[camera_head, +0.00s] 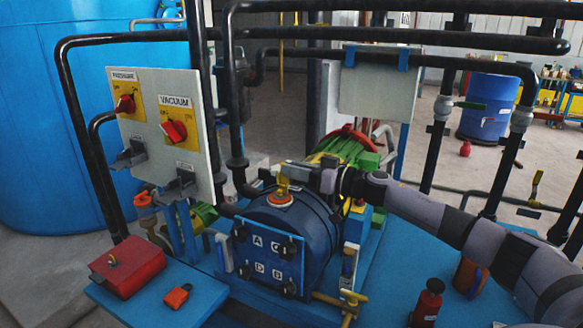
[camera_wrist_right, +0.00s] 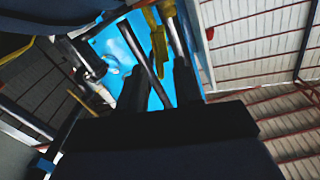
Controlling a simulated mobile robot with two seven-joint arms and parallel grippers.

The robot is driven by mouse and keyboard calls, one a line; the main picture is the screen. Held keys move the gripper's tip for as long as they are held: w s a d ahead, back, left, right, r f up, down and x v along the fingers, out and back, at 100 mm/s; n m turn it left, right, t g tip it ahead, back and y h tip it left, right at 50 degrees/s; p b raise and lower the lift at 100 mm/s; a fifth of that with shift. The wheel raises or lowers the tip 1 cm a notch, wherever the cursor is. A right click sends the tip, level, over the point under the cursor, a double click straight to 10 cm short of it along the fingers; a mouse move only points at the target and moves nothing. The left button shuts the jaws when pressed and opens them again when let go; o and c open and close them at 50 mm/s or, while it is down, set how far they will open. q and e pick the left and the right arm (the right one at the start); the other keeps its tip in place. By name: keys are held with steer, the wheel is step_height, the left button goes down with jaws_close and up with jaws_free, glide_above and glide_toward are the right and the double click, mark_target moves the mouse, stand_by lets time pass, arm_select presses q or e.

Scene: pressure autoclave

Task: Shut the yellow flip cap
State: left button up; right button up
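The yellow flip cap (camera_head: 283,184) stands raised above an orange-red ring (camera_head: 279,198) on top of the dark blue vessel (camera_head: 312,222). My right gripper (camera_head: 284,172) reaches in from the right at the cap's upper end and partly hides it. In the right wrist view, a yellow piece (camera_wrist_right: 158,38), which looks like the cap, shows beyond and between the two dark fingers (camera_wrist_right: 158,75). The fingers are spread apart. Whether either finger touches the cap cannot be told. My left gripper is not in view.
A panel with red knobs (camera_head: 160,125) stands left of the vessel. Black pipes (camera_head: 390,35) run overhead and down beside the arm. A red box (camera_head: 127,265) and an orange padlock (camera_head: 177,296) lie on a blue shelf. A dark red bottle (camera_head: 428,302) stands at the front right.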

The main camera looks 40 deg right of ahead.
steer(key=shift+w+a, duration=0.35)
steer(key=shift+w, duration=0.3)
jaws_close()
steer(key=shift+s, duration=0.1)
